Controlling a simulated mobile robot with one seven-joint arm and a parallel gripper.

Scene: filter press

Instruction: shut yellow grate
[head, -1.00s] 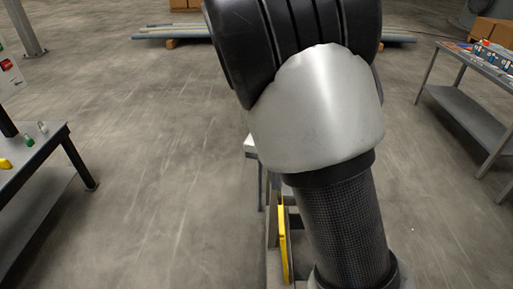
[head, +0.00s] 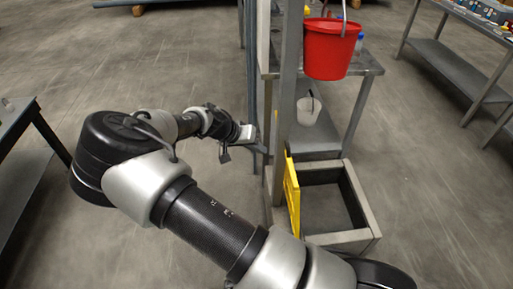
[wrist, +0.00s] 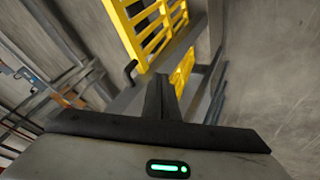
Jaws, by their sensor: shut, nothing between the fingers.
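The yellow grate (head: 292,195) stands upright, seen nearly edge-on, along the left side of a grey open-topped box frame (head: 362,205). The box's opening is uncovered. In the wrist view, a yellow barred grate (wrist: 152,25) is at the top, with a smaller yellow piece (wrist: 182,72) just beyond my fingers. My gripper (head: 259,149) is to the left of the grey post, above and behind the grate in the head view. Its fingers also show in the wrist view (wrist: 163,85), closed together and empty. I cannot tell whether they touch anything.
A grey post (head: 287,90) rises beside the grate. Workbenches stand at left (head: 22,125) and right (head: 455,62).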

